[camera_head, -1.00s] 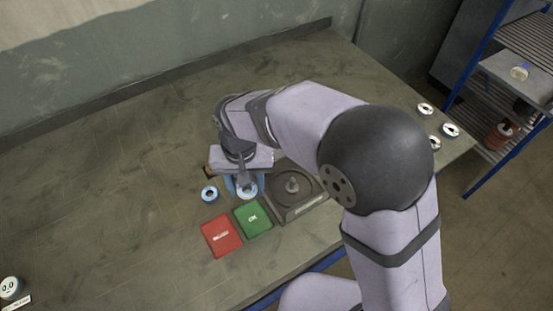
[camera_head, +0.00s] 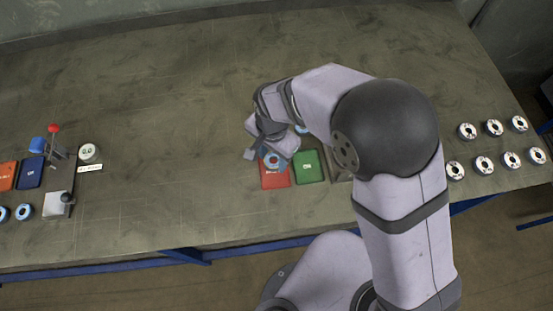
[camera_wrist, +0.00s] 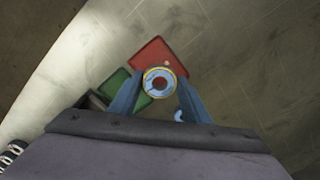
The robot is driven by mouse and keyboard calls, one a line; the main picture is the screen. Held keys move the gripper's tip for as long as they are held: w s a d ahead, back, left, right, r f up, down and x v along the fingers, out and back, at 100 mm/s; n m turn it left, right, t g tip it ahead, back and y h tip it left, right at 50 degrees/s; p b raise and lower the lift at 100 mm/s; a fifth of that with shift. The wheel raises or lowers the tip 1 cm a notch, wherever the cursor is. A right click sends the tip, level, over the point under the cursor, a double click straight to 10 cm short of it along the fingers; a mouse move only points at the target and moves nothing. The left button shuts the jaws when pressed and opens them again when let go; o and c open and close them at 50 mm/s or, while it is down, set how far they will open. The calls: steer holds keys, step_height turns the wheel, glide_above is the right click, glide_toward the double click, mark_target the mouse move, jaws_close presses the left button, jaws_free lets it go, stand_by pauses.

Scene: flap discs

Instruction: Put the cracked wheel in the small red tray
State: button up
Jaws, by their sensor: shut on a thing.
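In the head view the held wheel (camera_head: 272,160) is over the far part of the small red tray (camera_head: 275,180). In the wrist view the red tray (camera_wrist: 158,52) lies behind the wheel, which overlaps its near corner. I cannot tell the height of the wheel above the tray.
A green tray (camera_head: 308,167) lies right beside the red one. Several wheels (camera_head: 484,165) lie at the table's right end. At the left are an orange tray (camera_head: 7,175), a blue tray (camera_head: 31,172) and a measuring stand (camera_head: 60,178). The table behind is clear.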

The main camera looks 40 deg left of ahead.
mark_target(273, 167)
steer(key=shift+f+b, duration=1.95)
steer(key=shift+f, duration=0.3)
steer(key=shift+f, duration=0.3)
steer(key=shift+f+b, duration=0.3)
steer(key=shift+f, duration=0.1)
steer(key=o, duration=1.2)
